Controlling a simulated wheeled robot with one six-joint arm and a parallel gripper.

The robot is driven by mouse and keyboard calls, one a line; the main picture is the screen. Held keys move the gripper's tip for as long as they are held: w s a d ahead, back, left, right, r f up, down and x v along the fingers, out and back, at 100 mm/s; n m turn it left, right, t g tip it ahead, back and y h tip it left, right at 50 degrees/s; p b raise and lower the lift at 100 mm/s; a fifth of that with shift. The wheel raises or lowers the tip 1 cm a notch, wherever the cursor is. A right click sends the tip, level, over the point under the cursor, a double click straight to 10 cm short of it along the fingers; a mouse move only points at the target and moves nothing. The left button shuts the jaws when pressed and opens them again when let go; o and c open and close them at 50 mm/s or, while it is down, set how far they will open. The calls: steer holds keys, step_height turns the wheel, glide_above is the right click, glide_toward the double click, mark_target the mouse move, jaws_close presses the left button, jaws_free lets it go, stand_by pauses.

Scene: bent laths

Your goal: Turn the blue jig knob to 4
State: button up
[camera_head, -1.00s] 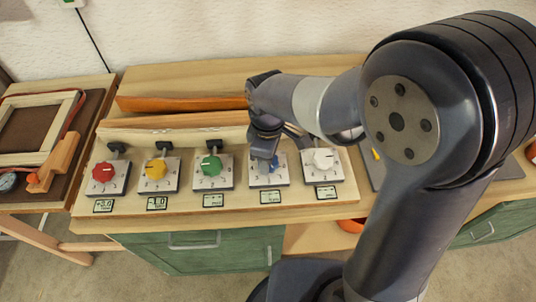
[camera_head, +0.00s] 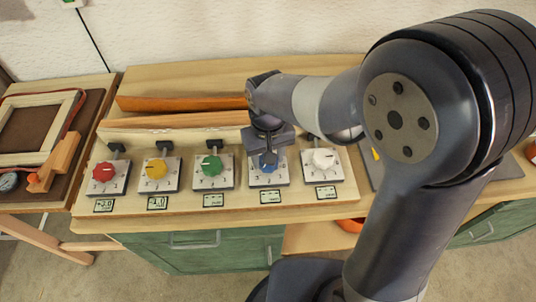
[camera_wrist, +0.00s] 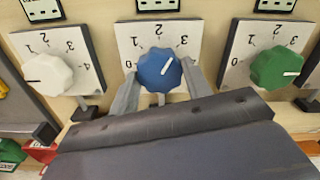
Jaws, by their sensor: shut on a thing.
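The blue knob (camera_wrist: 159,68) sits on a white dial plate (camera_wrist: 128,32) with numbers around it; 0, 1, 2 and 3 show in the wrist view. The 4 is hidden. My gripper (camera_wrist: 160,88) has one finger on each side of the knob and is shut on it. In the head view my gripper (camera_head: 268,158) comes down from above and covers part of the blue knob (camera_head: 268,161).
A white knob (camera_head: 323,158) stands to the right and a green knob (camera_head: 211,166) to the left, both close. Yellow (camera_head: 155,169) and red (camera_head: 103,172) knobs are farther left. An orange lath (camera_head: 180,103) lies behind. Small displays (camera_head: 271,197) sit in front.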

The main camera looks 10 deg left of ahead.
steer(key=m, duration=1.1)
steer(key=shift+m, duration=0.4)
stand_by(0.3)
steer(key=o, duration=1)
step_height(320, 180, up, 11)
steer(key=shift+f, duration=0.1)
step_height(320, 180, down, 11)
steer(key=shift+r, duration=0.15)
stand_by(0.4)
